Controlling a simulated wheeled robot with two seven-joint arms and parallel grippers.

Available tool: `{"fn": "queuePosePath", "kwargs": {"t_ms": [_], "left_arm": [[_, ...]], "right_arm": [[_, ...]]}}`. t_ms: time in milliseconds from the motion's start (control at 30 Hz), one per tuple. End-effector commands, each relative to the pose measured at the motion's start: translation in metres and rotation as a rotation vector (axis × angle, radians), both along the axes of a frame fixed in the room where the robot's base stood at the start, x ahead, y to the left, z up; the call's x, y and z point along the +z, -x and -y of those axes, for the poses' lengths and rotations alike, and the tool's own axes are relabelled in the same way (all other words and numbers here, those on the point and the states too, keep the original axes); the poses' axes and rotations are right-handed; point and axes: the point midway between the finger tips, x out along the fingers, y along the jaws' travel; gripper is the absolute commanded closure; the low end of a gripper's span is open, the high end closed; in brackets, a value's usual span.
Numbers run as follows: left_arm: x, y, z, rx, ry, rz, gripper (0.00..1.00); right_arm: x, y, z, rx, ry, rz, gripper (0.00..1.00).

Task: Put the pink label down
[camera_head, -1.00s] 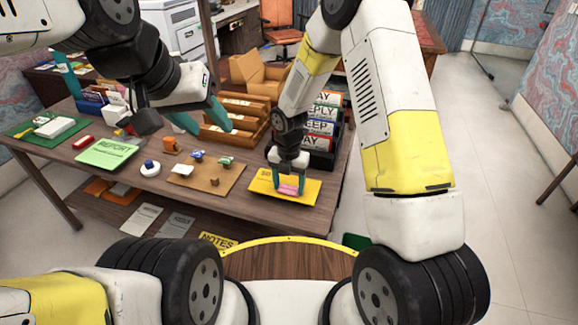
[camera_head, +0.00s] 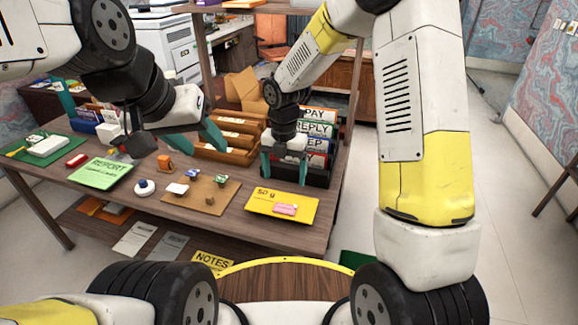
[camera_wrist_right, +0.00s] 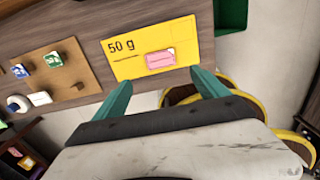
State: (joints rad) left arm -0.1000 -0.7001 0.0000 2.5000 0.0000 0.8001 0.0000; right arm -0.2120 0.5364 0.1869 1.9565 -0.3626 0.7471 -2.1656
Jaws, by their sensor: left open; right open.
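The pink label (camera_head: 286,209) lies flat on a yellow card (camera_head: 262,203) at the desk's front right. In the right wrist view the pink label (camera_wrist_right: 160,59) rests on the lower right part of the yellow card (camera_wrist_right: 120,66), which reads "50 g". My right gripper (camera_head: 285,172) is open and empty above and behind the card, apart from the label. My left gripper (camera_head: 172,146) is open and empty over the left middle of the desk, its fingers spread wide.
A brown board (camera_head: 190,203) with small stamp-like pieces lies left of the card. A green report sheet (camera_head: 101,173) is further left. Wooden trays (camera_head: 230,128) and a black sorter (camera_head: 311,175) with worded folders stand behind. The desk's front edge is close to the card.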

Motion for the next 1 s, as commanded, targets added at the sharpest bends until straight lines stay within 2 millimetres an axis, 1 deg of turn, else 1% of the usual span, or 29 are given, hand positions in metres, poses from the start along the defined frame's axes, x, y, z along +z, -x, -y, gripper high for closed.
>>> {"fn": "queuePosePath", "kwargs": {"t_ms": [67,133,167,267,300,367,400,467,500,567,600,700,800,900,1000], "left_arm": [[0.000,0.000,0.000,0.000,0.000,0.000,0.52],[0.000,0.000,0.000,0.000,0.000,0.000,0.52],[0.000,0.000,0.000,0.000,0.000,0.000,0.52],[0.000,0.000,0.000,0.000,0.000,0.000,0.52],[0.000,0.000,0.000,0.000,0.000,0.000,0.52],[0.000,0.000,0.000,0.000,0.000,0.000,0.52],[0.000,0.000,0.000,0.000,0.000,0.000,0.52],[0.000,0.000,0.000,0.000,0.000,0.000,0.52],[0.000,0.000,0.000,0.000,0.000,0.000,0.52],[0.000,0.000,0.000,0.000,0.000,0.000,0.52],[0.000,0.000,0.000,0.000,0.000,0.000,0.52],[0.000,0.000,0.000,0.000,0.000,0.000,0.52],[0.000,0.000,0.000,0.000,0.000,0.000,0.52],[0.000,0.000,0.000,0.000,0.000,0.000,0.52],[0.000,0.000,0.000,0.000,0.000,0.000,0.52]], "right_arm": [[0.013,0.001,0.005,-0.054,-0.003,0.014,0.16],[0.031,0.004,0.014,-0.165,-0.011,0.036,0.16],[0.041,0.006,0.019,-0.233,-0.018,0.048,0.16],[0.082,0.019,0.042,-0.532,-0.056,0.097,0.16],[0.099,0.026,0.052,-0.670,-0.080,0.115,0.16],[0.122,0.040,0.066,-0.881,-0.121,0.137,0.16],[0.136,0.049,0.074,-1.020,-0.154,0.149,0.16],[0.155,0.065,0.087,-1.229,-0.209,0.159,0.16],[0.167,0.076,0.095,-1.367,-0.249,0.163,0.16],[0.183,0.094,0.106,-1.571,-0.318,0.159,0.16],[0.192,0.106,0.112,-1.707,-0.366,0.149,0.16],[0.210,0.136,0.126,-2.026,-0.495,0.105,0.16],[0.220,0.162,0.134,-2.295,-0.616,0.035,0.16],[0.226,0.181,0.139,-2.487,-0.712,-0.041,0.16],[0.228,0.192,0.141,-2.603,-0.770,-0.100,0.16]]}}
